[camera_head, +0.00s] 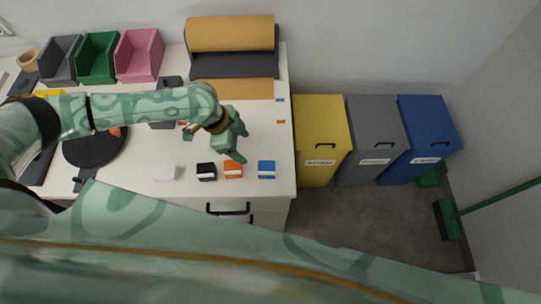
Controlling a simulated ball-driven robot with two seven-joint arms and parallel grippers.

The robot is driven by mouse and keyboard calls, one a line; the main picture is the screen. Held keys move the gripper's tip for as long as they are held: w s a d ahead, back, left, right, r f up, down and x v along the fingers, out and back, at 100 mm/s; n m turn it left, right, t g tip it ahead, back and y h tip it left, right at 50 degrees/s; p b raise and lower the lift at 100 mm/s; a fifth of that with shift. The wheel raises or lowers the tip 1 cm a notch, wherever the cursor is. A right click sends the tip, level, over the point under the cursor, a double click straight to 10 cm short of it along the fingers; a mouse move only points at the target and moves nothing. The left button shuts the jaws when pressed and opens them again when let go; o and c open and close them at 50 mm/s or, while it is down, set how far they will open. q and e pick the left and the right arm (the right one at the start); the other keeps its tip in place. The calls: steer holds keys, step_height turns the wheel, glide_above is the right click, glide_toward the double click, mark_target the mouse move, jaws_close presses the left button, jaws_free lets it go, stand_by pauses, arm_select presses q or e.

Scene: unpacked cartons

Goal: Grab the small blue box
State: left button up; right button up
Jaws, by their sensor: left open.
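The small blue box (266,170) sits on the white table near its front right corner. It has a white band along its side. My left gripper (238,152) is open and above the table, up and to the left of the blue box, apart from it. An orange box (233,170) stands just left of the blue box, right below the gripper's fingers. My right gripper does not show.
A black box (206,172) and a white box (167,173) stand further left in the row. Yellow (321,140), grey and blue floor bins stand right of the table.

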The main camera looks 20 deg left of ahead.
mark_target(265, 167)
arm_select(q)
steer(key=b+x, duration=0.2)
steer(key=x, duration=0.8)
steer(key=shift+d+f, duration=0.1)
steer(key=shift+d, duration=0.1)
steer(key=shift+d+f+b, duration=0.25)
steer(key=shift+f+b, duration=0.05)
steer(key=shift+f, duration=0.15)
steer(key=x, duration=0.2)
steer(key=b+x, duration=0.1)
steer(key=x, duration=0.1)
steer(key=shift+d+f, duration=0.25)
steer(key=shift+d, duration=0.2)
steer(key=c, duration=1)
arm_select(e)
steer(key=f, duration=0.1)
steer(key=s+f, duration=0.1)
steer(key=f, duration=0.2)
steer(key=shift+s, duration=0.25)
